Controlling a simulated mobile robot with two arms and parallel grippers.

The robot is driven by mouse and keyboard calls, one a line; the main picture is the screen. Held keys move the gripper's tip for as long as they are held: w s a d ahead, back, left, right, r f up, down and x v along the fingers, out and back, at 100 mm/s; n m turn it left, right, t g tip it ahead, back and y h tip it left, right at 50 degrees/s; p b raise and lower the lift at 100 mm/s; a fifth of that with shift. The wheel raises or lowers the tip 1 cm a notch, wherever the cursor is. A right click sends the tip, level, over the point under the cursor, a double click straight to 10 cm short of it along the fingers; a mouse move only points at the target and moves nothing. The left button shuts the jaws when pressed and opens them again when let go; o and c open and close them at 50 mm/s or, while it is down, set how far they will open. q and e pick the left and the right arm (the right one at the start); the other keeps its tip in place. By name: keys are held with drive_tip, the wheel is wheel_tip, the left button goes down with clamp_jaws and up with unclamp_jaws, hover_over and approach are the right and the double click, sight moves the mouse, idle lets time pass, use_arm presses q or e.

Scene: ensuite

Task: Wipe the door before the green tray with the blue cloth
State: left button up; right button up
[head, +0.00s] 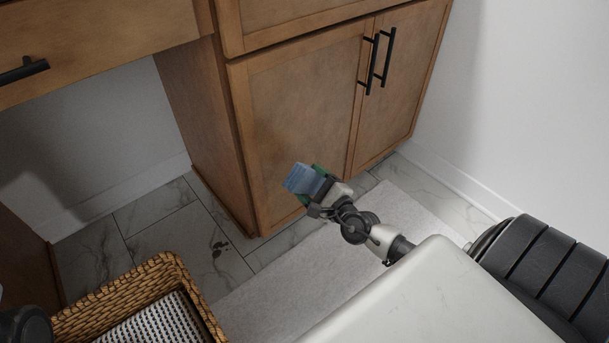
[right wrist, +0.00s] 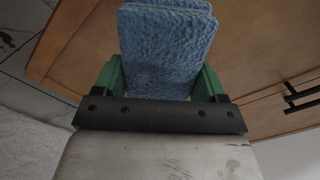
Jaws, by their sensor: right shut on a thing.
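The blue cloth (head: 300,179) is a folded, textured pad held in my right gripper (head: 318,183). In the right wrist view the cloth (right wrist: 166,48) sits between the green fingers of my right gripper (right wrist: 160,80), which is shut on it. The cloth is in front of the lower part of the left wooden cabinet door (head: 295,110). Whether it touches the door cannot be told. The door also fills much of the right wrist view (right wrist: 262,45). I see no green tray. My left gripper is not in view.
A second cabinet door (head: 410,80) with a black handle stands to the right. A wicker basket (head: 190,283) is at the bottom left. A pale rug (head: 275,283) lies on the marble floor. Dark spots (head: 219,247) mark a tile. A white wall (head: 510,110) bounds the right.

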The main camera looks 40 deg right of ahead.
drive_tip(key=shift+s, duration=0.25)
drive_tip(key=shift+s+d, duration=0.15)
drive_tip(key=shift+s, duration=1.2)
